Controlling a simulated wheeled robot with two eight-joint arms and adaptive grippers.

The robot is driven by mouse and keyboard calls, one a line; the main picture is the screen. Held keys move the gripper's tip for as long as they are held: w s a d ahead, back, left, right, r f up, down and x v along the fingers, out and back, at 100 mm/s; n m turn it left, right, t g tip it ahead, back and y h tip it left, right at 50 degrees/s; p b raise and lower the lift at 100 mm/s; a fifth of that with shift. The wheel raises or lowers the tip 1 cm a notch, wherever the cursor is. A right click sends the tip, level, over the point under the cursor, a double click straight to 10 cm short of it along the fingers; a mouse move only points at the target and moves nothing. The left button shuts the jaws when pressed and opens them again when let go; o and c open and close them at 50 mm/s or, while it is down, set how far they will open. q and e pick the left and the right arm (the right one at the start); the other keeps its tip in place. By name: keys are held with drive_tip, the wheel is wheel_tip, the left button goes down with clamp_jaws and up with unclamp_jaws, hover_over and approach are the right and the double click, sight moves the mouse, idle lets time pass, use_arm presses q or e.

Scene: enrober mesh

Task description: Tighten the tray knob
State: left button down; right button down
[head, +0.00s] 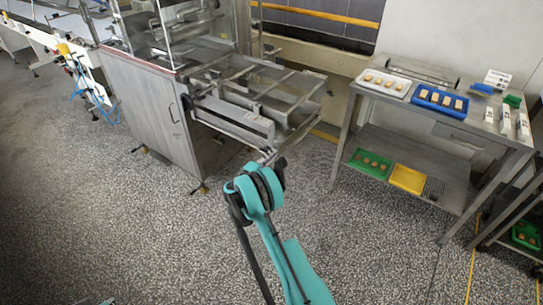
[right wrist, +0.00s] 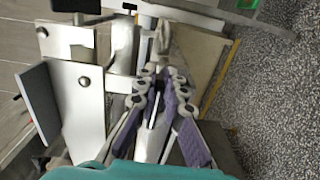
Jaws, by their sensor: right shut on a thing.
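The enrober (head: 165,105) is a steel cabinet with an open metal tray frame (head: 262,95) reaching out to the right. My right arm comes up from the bottom, and my right gripper (head: 270,160) is at the near lower corner of that frame. In the right wrist view my right gripper (right wrist: 160,78) has its purple-padded fingers closed together against the metal parts. It is shut on a small part there, apparently the tray knob, which the fingertips mostly hide. Light metal plates with round bolts (right wrist: 84,82) are beside the fingers. My left gripper is not in view.
A white conveyor (head: 80,65) is at the far left. The speckled floor in front is clear.

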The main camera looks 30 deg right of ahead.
drive_tip(key=shift+w+a, duration=0.2)
drive_tip(key=c, duration=1.7)
unclamp_jaws()
drive_tip(key=shift+c, duration=0.2)
drive_tip(key=shift+o, duration=0.7)
drive_tip(key=shift+w+f, duration=0.1)
drive_tip(key=shift+w, duration=0.05)
drive_tip(key=v, duration=1.2)
